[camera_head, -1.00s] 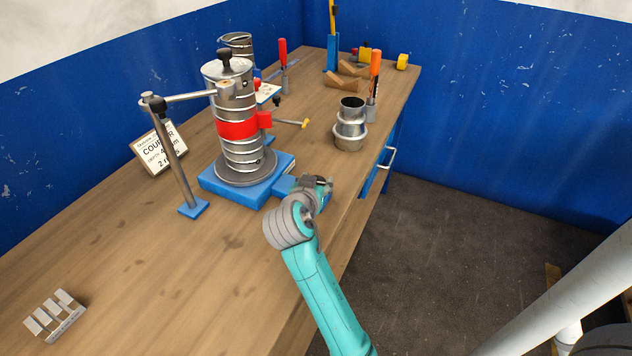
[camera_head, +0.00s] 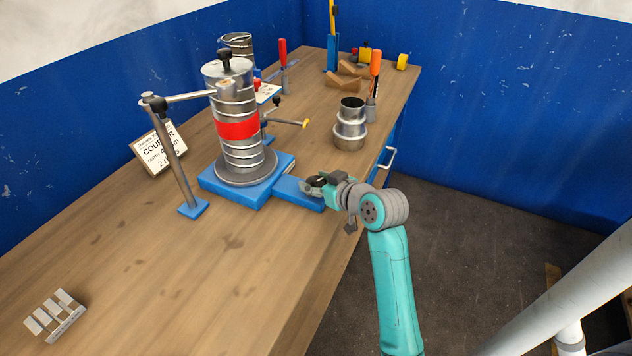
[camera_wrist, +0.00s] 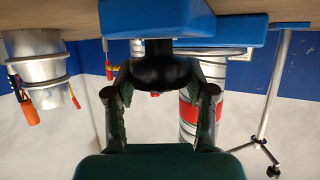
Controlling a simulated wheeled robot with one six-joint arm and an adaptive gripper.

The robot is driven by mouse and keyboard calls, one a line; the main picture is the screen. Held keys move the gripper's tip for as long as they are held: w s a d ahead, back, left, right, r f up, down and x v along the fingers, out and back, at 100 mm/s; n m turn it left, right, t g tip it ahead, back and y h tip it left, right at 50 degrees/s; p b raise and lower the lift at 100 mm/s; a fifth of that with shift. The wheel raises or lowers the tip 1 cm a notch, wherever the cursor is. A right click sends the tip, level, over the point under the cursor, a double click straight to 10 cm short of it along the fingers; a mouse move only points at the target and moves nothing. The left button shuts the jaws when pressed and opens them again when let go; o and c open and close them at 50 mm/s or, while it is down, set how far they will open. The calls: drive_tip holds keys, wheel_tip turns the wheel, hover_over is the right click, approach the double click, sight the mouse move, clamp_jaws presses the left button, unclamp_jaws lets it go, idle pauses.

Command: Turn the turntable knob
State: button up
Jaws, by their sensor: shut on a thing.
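The turntable is a blue base (camera_head: 219,187) with a round grey plate (camera_head: 268,166) on the bench. A silver spiral duct (camera_head: 240,153) with a red band (camera_head: 238,124) stands upright on it. A blue block (camera_head: 290,194) juts from the base toward the bench's front edge. The black knob (camera_wrist: 160,74) shows in the wrist view, which looks upside down, between the fingers below the blue block. My gripper (camera_wrist: 162,92) is shut on this knob, one finger on each side. In the head view my gripper (camera_head: 318,183) hides most of the knob.
A post (camera_head: 172,155) with a horizontal arm reaches the duct's top from the left. A silver reducer (camera_head: 350,128) stands right of the turntable, near screwdrivers (camera_head: 374,75). A sign (camera_head: 160,148) leans behind the post. The front left of the bench is mostly clear.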

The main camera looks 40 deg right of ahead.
drive_tip(key=n+g+y, duration=0.1)
drive_tip(key=n+y, duration=0.4)
drive_tip(key=y, duration=0.1)
drive_tip(key=shift+d+n+y, duration=0.1)
drive_tip(key=shift+n+y, duration=0.3)
idle(0.3)
drive_tip(key=o, duration=1.2)
drive_tip(key=shift+f, duration=0.1)
drive_tip(key=v, duration=1.2)
drive_tip(key=shift+w+d, duration=0.1)
drive_tip(key=shift+w, duration=0.05)
